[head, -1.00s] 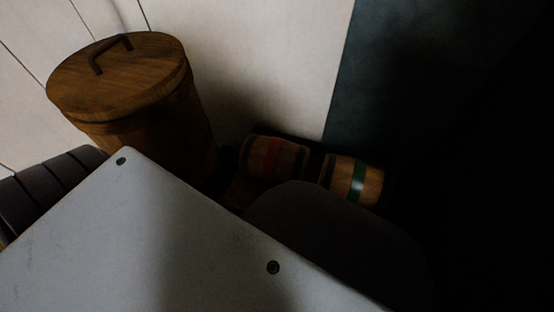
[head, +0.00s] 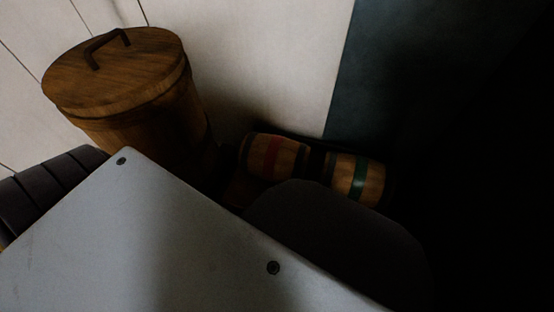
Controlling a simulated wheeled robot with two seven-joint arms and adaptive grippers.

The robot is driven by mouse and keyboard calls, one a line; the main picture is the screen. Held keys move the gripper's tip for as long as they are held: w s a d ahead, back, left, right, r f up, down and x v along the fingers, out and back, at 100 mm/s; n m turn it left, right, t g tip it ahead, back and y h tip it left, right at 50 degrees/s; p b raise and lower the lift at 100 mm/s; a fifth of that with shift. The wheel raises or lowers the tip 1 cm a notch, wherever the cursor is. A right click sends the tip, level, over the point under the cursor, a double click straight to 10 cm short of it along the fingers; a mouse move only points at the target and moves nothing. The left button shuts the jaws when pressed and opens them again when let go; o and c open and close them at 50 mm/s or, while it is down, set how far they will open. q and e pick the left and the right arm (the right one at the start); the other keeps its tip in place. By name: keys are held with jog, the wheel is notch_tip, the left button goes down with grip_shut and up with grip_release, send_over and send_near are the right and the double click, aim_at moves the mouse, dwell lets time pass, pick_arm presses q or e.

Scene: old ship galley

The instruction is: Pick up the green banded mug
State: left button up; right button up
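The green banded mug (head: 371,184) is a small wooden barrel-shaped mug with a green band around it. It shows right of the middle in the head view, tilted in the picture. Its lower left part is hidden behind a dark rounded part of me. Whether it has a handle cannot be seen. Neither gripper can be made out in the head view, so their distance to the mug cannot be told.
A similar mug with a red band (head: 273,156) is just left of the green one. A large lidded wooden barrel (head: 150,115) stands at the upper left. A pale panelled wall (head: 260,60) rises behind. The right side is very dark. My own grey body covers the lower left.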

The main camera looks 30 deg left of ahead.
pick_arm(q)
jog(key=shift+w+d, duration=0.1)
jog(key=shift+w, duration=0.1)
dwell(0.3)
jog(key=shift+c, duration=0.6)
jog(key=c, duration=1.4)
jog(key=shift+r, duration=0.25)
